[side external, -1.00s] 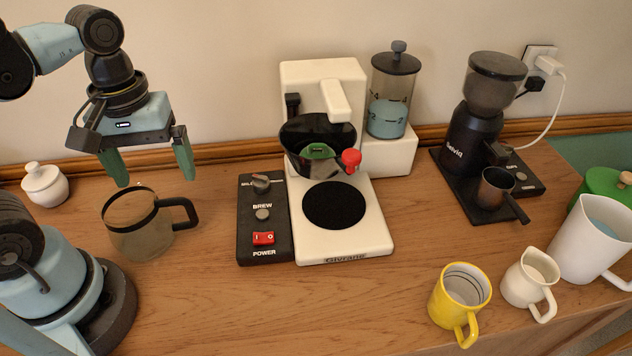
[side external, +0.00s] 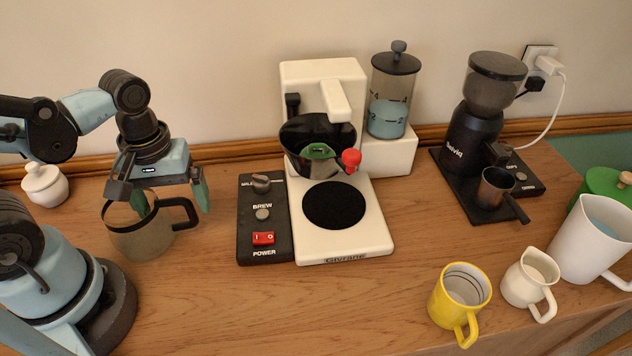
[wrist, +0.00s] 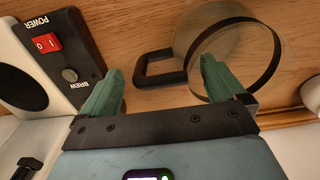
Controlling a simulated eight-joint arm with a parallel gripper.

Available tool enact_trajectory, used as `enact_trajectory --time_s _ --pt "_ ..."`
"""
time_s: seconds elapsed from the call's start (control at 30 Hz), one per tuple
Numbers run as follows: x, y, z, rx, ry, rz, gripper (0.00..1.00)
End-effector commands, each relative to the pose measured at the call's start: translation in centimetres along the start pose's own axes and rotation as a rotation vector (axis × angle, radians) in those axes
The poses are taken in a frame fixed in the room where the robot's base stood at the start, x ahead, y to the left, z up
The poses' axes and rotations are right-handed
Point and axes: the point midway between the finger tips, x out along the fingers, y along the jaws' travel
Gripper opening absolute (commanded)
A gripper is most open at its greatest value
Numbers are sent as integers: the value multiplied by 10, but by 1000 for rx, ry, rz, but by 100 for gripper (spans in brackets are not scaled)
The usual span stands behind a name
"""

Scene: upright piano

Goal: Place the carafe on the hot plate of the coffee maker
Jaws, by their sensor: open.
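The glass carafe (side external: 143,240) with a black rim band and black handle stands upright on the counter at the left. Its handle (side external: 187,210) points right, toward the coffee maker. My gripper (side external: 174,208) is open, with green fingers over the carafe's handle side. One finger is at the carafe's rim and the other is just right of the handle. In the wrist view the carafe (wrist: 228,57) and its handle (wrist: 157,70) show beyond my open fingers. The white coffee maker (side external: 375,238) stands in the middle, its round black hot plate (side external: 334,205) bare.
The black control panel (side external: 264,222) borders the hot plate on the left. A dark filter basket with a red knob (side external: 351,158) hangs above. A sugar pot (side external: 45,185) stands at the back left. A yellow mug (side external: 460,298) and creamer (side external: 531,278) stand front right; the front counter is clear.

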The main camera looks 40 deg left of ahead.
Motion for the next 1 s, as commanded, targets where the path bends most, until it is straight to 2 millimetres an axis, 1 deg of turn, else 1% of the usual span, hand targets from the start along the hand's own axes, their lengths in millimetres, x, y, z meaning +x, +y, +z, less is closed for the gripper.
enact_trajectory --time_s 0.2,0.57,1.0 --pt "14 0 0 0 0 0 96" --pt "17 0 0 0 0 0 96" --pt "17 0 0 0 0 0 29"
